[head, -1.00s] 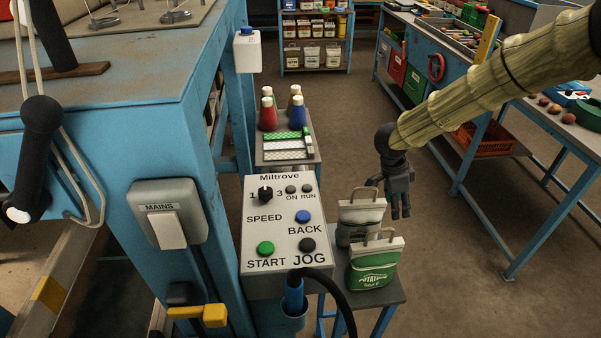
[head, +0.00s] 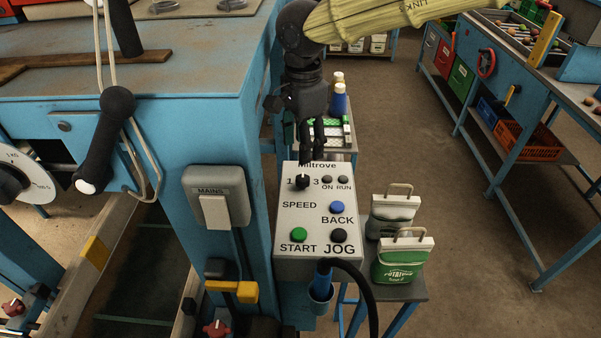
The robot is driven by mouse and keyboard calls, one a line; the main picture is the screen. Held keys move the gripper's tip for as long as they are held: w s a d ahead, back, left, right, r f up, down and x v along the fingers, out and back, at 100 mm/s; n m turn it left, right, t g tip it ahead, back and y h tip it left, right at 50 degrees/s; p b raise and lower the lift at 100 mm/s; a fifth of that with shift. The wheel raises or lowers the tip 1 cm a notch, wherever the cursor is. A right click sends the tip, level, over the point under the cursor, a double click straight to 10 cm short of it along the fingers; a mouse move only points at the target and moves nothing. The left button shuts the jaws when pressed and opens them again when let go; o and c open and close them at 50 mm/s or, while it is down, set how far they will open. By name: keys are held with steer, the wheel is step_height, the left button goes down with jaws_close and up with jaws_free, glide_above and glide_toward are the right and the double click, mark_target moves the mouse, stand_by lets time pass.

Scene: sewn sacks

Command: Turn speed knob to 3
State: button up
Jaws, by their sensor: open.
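The black speed knob (head: 302,182) sits near the top left of the grey control box (head: 289,253), above the word SPEED. Its pale pointer mark points up, between the printed 1 and 3. My gripper (head: 311,155) hangs fingers-down just above and behind the knob, over the box's top edge. It is open and holds nothing that I can see. The fingers overlap the box's name in the picture. I cannot tell whether they touch the box.
Below the knob are a blue BACK button (head: 337,207), green START button (head: 299,234) and black JOG button (head: 339,235). The ON and RUN lamps sit right of the knob. A MAINS switch (head: 215,212) is on the blue frame at left. Two small sacks (head: 402,267) stand at right.

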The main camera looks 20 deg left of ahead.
mark_target(303, 178)
step_height(303, 178, down, 10)
steer(key=shift+r+p, duration=0.25)
steer(key=shift+p, duration=0.6)
steer(key=c, duration=1.1)
